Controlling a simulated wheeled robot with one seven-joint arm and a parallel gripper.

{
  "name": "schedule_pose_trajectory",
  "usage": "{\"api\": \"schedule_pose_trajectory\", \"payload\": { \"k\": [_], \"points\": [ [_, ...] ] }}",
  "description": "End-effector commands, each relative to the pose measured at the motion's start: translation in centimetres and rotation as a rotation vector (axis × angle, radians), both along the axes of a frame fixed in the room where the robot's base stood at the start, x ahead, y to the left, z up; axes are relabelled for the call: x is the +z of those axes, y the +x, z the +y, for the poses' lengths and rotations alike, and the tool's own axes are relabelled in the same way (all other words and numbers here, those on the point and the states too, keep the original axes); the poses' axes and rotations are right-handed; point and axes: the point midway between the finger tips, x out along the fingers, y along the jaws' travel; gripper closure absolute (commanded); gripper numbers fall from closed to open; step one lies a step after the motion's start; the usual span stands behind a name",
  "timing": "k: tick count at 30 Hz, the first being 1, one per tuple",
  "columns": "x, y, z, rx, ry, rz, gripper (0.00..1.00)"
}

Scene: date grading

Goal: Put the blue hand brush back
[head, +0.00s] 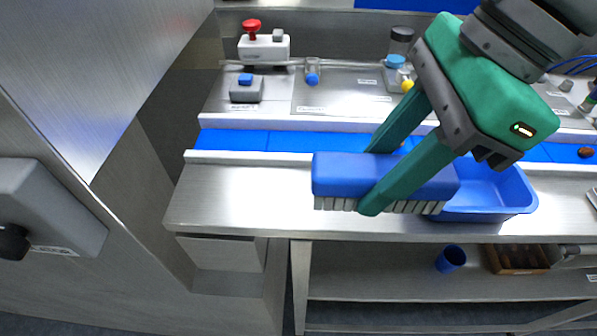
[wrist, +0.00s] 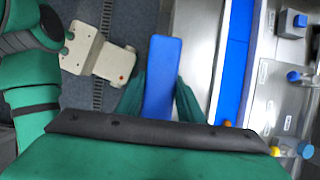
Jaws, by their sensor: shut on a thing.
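The blue hand brush (head: 335,175) has a blue block body with pale bristles pointing down. My gripper (head: 375,180) is green and shut on the brush, with a finger on each side of its body. The brush is held in front of the blue belt, over the front part of the steel bench, in the head view. In the wrist view the brush (wrist: 163,75) shows as a long blue bar between my two green fingers. How high it is above the bench I cannot tell exactly.
A blue tray (head: 515,195) stands on the bench right of the brush. The blue belt (head: 260,140) runs behind. A red-button box (head: 264,48), a grey box (head: 246,92) and small jars stand at the back. The bench's left front (head: 230,195) is clear. A blue cup (head: 451,259) is on the lower shelf.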

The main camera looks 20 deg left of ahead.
Motion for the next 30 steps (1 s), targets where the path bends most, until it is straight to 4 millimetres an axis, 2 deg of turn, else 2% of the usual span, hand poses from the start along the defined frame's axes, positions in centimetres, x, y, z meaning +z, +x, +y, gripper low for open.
{"api": "schedule_pose_trajectory", "payload": {
  "k": [4, 14, 15, 21, 30],
  "points": [
    [-0.9, 0.8, 2.0, 0.007, -0.002, 0.002, 0.9],
    [-4.0, 3.9, 8.4, 0.012, -0.001, 0.001, 0.9],
    [-4.7, 4.1, 8.8, 0.01, -0.001, 0.002, 0.9],
    [-7.7, 5.3, 10.9, 0.005, 0.001, 0.001, 0.9],
    [-9.4, 5.9, 12.1, 0.004, 0.0, 0.001, 0.9]
  ]
}}
